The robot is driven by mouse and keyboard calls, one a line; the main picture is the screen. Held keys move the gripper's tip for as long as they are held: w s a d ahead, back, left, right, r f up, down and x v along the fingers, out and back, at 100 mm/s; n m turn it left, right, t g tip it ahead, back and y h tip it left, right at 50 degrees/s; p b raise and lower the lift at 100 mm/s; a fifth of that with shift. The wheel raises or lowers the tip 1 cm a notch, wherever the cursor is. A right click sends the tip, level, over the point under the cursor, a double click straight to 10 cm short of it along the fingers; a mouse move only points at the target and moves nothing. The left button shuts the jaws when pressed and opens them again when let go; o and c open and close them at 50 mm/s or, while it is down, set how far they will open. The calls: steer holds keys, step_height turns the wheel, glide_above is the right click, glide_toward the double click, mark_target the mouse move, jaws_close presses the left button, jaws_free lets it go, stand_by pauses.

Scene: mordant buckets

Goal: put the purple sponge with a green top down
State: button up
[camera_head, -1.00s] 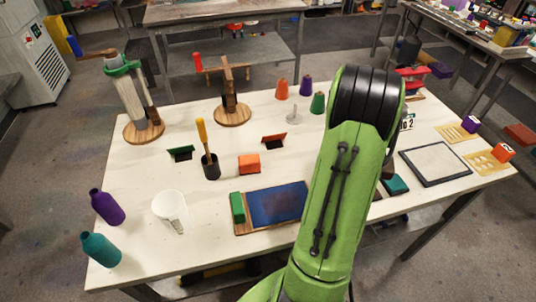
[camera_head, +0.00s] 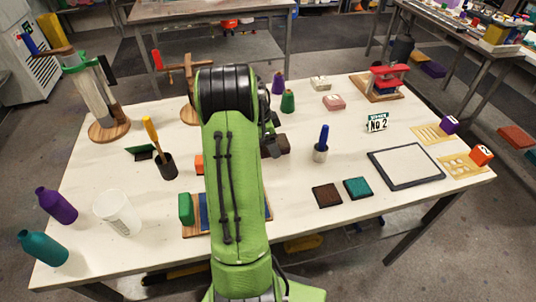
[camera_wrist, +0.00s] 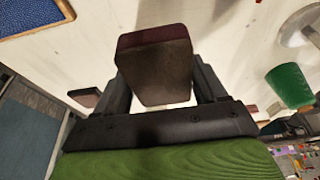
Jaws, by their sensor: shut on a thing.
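My gripper (camera_wrist: 160,90) is shut on a block-shaped sponge (camera_wrist: 158,68). In the wrist view the sponge shows a dark maroon face and a larger dark brown face. No green shows on it from this side. In the head view a dark block (camera_head: 277,146), seemingly this sponge, shows just right of my arm, above or near the white tabletop (camera_head: 320,240). I cannot tell whether it touches the table. Much of the gripper is hidden behind my arm in the head view.
A brown square pad (camera_head: 326,195) and a teal one (camera_head: 357,188) lie right of my arm. A cup with a blue handle (camera_head: 321,152) stands nearby. Green (camera_head: 288,101) and purple cones stand behind. A framed white panel (camera_head: 406,166) lies right.

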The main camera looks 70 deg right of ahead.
mark_target(271, 159)
step_height(271, 159, down, 4)
steer(key=shift+f, duration=0.25)
steer(key=shift+b, duration=0.3)
steer(key=shift+f, duration=0.2)
steer(key=o, duration=0.9)
steer(key=shift+r, duration=0.1)
steer(key=shift+o, duration=0.2)
steer(key=p+v, duration=0.2)
steer(key=v, duration=1)
steer(key=shift+a+r, duration=0.1)
steer(key=shift+r, duration=0.05)
